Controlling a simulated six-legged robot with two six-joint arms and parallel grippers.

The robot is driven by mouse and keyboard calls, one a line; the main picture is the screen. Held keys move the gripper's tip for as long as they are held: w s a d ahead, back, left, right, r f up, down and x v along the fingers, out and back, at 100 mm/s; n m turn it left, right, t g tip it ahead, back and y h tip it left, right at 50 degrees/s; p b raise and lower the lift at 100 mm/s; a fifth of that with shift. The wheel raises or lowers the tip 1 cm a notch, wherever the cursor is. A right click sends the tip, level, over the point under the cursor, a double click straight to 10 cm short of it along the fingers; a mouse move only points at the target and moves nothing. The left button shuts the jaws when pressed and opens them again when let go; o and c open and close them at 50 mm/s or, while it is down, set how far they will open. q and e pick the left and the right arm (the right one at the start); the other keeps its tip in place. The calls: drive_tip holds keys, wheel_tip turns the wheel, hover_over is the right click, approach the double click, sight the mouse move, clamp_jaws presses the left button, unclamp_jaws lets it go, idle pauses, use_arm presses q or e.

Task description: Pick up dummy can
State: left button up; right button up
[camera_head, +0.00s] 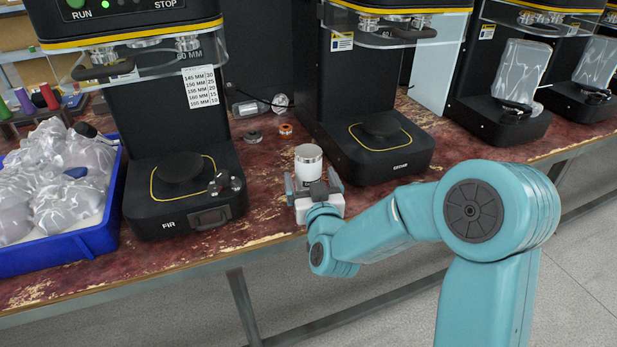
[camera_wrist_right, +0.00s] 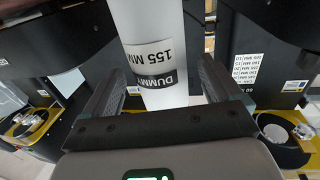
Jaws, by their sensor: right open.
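The dummy can (camera_head: 308,160) is a white cylinder with a metallic-looking top, standing upright on the worn red bench between two black machines. In the right wrist view the can (camera_wrist_right: 150,25) carries a label reading "DUMMY" and "155 MM". My right gripper (camera_head: 312,184) is at the near side of the can. Its two fingers are open, one to each side of the can, and a gap shows in the right wrist view (camera_wrist_right: 160,85) between the can and the right-hand finger. Whether the left-hand finger touches it is unclear. My left gripper is not in view.
The bench (camera_head: 265,205) has a front edge close to my right wrist. A blue crate (camera_head: 85,247) of clear plastic-wrapped items stands at the left. A black machine (camera_head: 185,225) and another machine (camera_head: 385,165) flank the can. A small orange-brown ring (camera_head: 286,129) lies behind it.

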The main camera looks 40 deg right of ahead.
drive_tip(key=shift+x, duration=1.2)
drive_tip(key=shift+c, duration=0.2)
drive_tip(key=c, duration=1.1)
drive_tip(key=shift+c, duration=0.2)
